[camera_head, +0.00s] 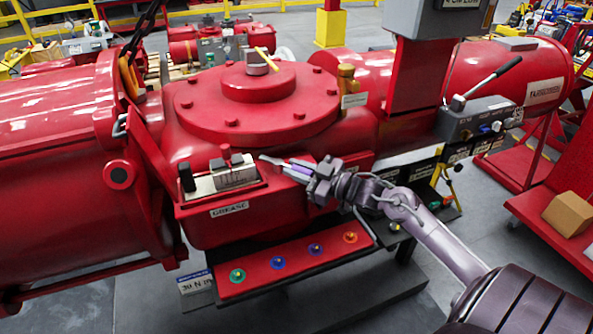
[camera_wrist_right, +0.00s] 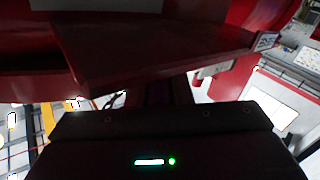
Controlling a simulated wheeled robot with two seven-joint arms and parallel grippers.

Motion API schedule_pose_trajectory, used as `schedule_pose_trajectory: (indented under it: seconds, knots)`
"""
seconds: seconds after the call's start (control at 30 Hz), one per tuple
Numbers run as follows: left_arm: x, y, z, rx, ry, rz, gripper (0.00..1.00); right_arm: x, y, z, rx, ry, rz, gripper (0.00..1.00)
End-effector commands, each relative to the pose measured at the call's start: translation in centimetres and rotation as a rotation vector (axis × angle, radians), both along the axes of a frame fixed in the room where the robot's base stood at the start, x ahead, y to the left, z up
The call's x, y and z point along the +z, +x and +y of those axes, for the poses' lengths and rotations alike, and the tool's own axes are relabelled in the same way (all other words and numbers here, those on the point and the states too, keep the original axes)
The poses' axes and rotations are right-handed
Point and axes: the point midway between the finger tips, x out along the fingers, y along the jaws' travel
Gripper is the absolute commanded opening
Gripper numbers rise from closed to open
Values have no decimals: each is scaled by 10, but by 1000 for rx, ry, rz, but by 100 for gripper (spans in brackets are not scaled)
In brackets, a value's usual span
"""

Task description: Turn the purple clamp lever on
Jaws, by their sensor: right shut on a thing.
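The purple clamp lever (camera_head: 301,169) shows in the head view as a small purple patch at the front of the red valve actuator (camera_head: 250,105). My right gripper (camera_head: 290,167) reaches in from the lower right and is shut on the lever, with one finger on each side of it. The fingers and the gripper body hide most of the lever, so its angle cannot be told. In the right wrist view my dark gripper housing fills the bottom, under red metal, and the lever cannot be made out. My left gripper is not in view.
A grey block with red and black knobs (camera_head: 233,172) sits left of my right gripper. Below is a red panel (camera_head: 295,262) with several coloured round fittings. A grey valve box with a black-handled lever (camera_head: 490,77) is at right. Grey floor (camera_head: 150,305) is clear in front.

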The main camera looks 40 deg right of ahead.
Motion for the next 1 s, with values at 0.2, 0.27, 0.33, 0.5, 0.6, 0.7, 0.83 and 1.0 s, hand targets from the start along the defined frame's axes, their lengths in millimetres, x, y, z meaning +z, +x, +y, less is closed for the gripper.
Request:
schedule_pose_trajectory:
  seconds: [0.2,0.27,0.33,0.5,0.6,0.7,0.83,1.0]
  knots:
    - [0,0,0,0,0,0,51,1,0,0,0,0,-5,0]
    - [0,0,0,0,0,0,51,1,0,0,0,0,-5,21]
    - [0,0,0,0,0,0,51,1,0,0,0,0,-5,30]
    - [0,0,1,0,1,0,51,1,0,0,0,0,-2,41]
    - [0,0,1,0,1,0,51,1,0,0,0,0,-2,41]
    - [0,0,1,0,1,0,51,0,-1,0,-1,0,-2,41]
    - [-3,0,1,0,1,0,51,-2,-8,-4,-2,0,0,41]
    - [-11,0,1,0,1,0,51,-3,-31,-14,-2,-1,0,41]
